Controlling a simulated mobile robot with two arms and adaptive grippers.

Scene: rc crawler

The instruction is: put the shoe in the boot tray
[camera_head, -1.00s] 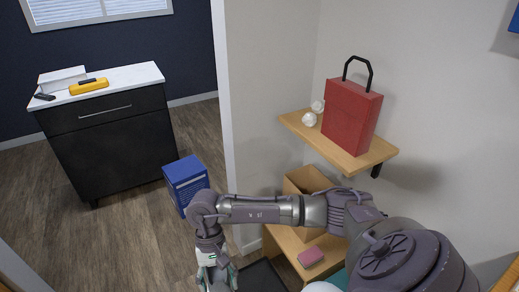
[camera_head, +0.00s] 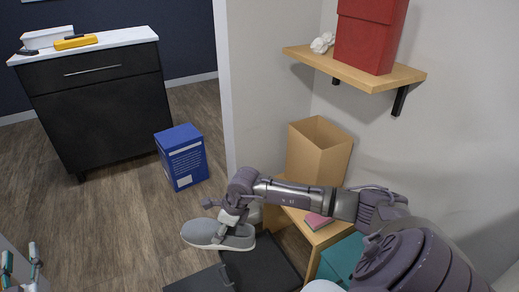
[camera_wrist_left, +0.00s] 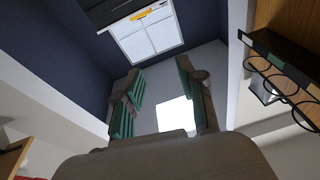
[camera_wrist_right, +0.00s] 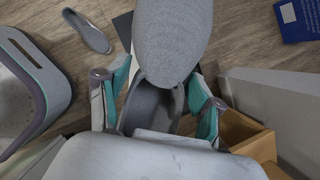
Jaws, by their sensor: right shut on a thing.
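My right gripper (camera_head: 230,217) is shut on a grey shoe (camera_head: 205,233) with a pale sole. It holds the shoe roughly level, toe to the left, at its ankle end. In the right wrist view the shoe (camera_wrist_right: 172,35) fills the space between the fingers. The flat black boot tray (camera_head: 268,264) appears just right of and below the shoe in the head view; the height between them is unclear. A second grey shoe (camera_wrist_right: 90,32) lies on the floor in the right wrist view. My left gripper (camera_head: 20,264) is open and empty at the lower left.
A wooden bench (camera_head: 318,237) with a pink item (camera_head: 317,221) and an open cardboard box (camera_head: 317,152) stands right of the tray. A blue box (camera_head: 182,157) is on the floor behind. A wall shelf (camera_head: 365,70) holds a red box (camera_head: 370,38). Floor at left is clear.

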